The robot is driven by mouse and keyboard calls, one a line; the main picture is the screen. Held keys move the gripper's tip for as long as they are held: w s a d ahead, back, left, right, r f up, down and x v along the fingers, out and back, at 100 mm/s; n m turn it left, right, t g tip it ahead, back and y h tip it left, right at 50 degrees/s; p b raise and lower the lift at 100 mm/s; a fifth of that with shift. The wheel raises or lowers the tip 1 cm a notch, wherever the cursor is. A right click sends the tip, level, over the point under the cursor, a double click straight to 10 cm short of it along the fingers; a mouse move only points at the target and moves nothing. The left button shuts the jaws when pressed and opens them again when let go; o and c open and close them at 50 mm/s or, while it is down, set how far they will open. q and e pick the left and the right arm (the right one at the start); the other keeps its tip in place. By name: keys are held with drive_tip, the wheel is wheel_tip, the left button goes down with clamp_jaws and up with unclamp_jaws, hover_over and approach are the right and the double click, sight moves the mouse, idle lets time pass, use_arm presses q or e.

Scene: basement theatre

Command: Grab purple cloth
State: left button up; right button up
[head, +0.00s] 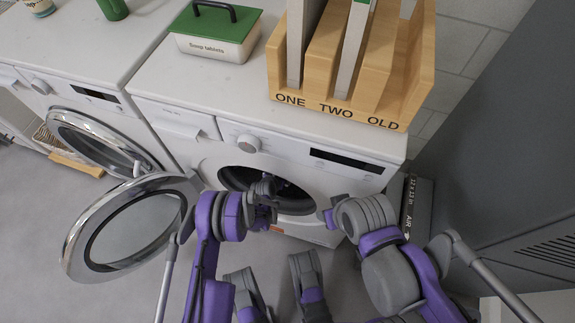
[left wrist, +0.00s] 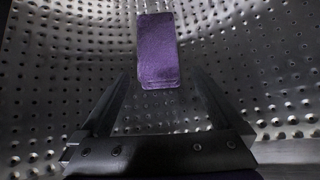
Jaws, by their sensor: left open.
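The purple cloth (left wrist: 158,50) lies as a small folded strip on the perforated metal wall of a washer drum in the left wrist view. My left gripper (left wrist: 160,100) is inside the drum, open, with the cloth just beyond and between its fingertips, not held. In the head view my left arm reaches to the open washer mouth (head: 296,199), and the left gripper's fingers are hidden inside it. The cloth cannot be seen in the head view. My right arm is at the right of the same washer, and its fingers cannot be made out.
The round glass door (head: 131,229) stands swung open to the left. On top are a green-lidded soap tablets box (head: 215,44) and a wooden file rack (head: 350,70). A dark grey cabinet (head: 515,150) stands at right.

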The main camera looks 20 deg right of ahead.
use_arm(q)
drive_tip(key=shift+b+x, duration=0.3)
drive_tip(key=shift+x, duration=1.15)
drive_tip(key=shift+a, duration=0.1)
drive_tip(key=c, duration=1.3)
